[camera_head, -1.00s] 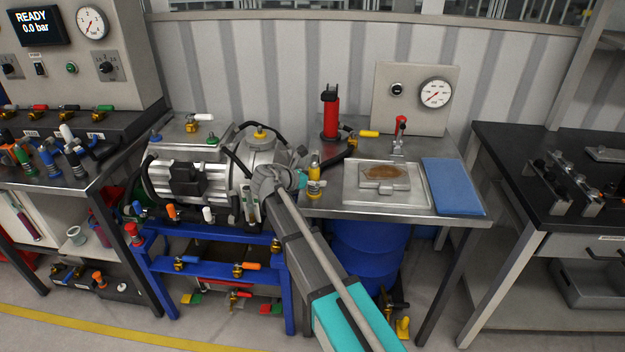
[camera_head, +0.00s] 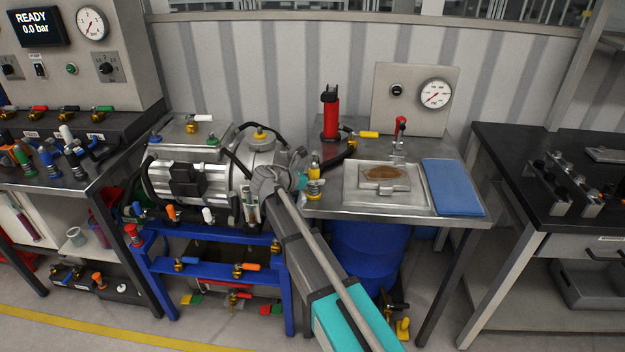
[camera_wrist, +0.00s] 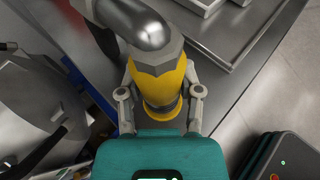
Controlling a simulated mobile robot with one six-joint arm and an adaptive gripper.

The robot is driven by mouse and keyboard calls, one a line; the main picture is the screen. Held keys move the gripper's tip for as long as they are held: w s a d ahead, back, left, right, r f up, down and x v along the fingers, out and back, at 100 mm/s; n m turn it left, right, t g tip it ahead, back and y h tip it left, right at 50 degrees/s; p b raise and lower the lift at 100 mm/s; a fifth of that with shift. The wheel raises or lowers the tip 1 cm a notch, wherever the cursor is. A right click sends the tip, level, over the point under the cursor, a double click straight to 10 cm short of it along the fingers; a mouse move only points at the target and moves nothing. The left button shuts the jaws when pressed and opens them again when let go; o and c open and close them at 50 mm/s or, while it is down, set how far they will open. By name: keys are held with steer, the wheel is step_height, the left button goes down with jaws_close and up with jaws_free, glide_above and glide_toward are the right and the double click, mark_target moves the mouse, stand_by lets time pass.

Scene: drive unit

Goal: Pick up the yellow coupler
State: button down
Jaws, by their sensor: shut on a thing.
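The yellow coupler (camera_head: 314,179) stands at the left front edge of the metal bench, on the end of a black hose. In the wrist view the coupler (camera_wrist: 160,85) has a yellow body with a grey metal neck. My gripper (camera_wrist: 160,100) is shut on the coupler, one finger on each side of its yellow body. In the head view my gripper (camera_head: 305,180) reaches the coupler from the left.
The metal bench (camera_head: 330,208) bears a tray (camera_head: 418,199), a blue pad (camera_head: 452,186), a red cylinder (camera_head: 330,115) and a gauge panel (camera_head: 385,112). A silver motor (camera_head: 215,185) on a blue frame stands close left. A blue drum (camera_head: 370,245) is under the bench.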

mark_target(310, 170)
steer(key=shift+r, duration=0.15)
step_height(310, 170, up, 3)
steer(key=p, duration=0.3)
steer(key=s+a+r+p, duration=0.1)
steer(key=s+r+p, duration=0.8)
steer(key=s, duration=0.5)
steer(key=shift+r+p, duration=0.35)
steer(key=shift+p, duration=0.2)
steer(key=shift+r+p, duration=0.7)
steer(key=shift+r, duration=0.05)
stand_by(1.1)
steer(key=shift+r+p, duration=2.25)
steer(key=shift+p, duration=0.05)
stand_by(0.7)
